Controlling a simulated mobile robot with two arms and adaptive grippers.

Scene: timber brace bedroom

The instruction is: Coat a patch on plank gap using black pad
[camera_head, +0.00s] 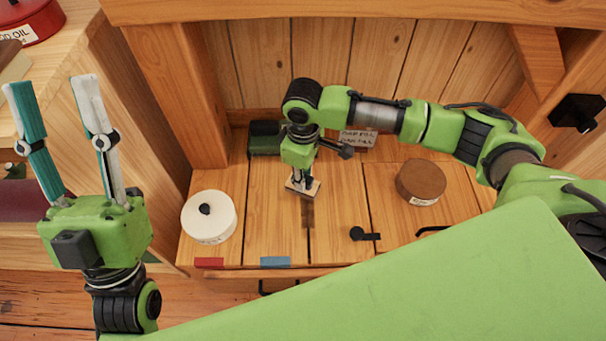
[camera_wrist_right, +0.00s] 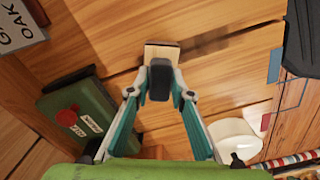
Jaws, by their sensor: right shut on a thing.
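My right gripper (camera_head: 301,180) points down over the plank top and is shut on a black grip (camera_wrist_right: 160,78). Under that grip is a pale wooden block (camera_wrist_right: 162,53), which also shows in the head view (camera_head: 313,188). Its underside is hidden, so I cannot tell whether it touches the planks. A dark plank gap (camera_head: 308,240) runs from the block toward the front edge; a darker brown strip (camera_head: 307,213) lies along it, and I cannot tell whether it is coating or shadow. My left gripper (camera_head: 52,84) is open and empty, raised at the left.
A white lidded pot (camera_head: 209,218) stands front left, a brown round tin (camera_head: 421,181) to the right. A green box (camera_head: 264,140) and a lettered card (camera_head: 357,139) are at the back. A small black item (camera_head: 360,234) lies near the front edge. Timber posts flank the top.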

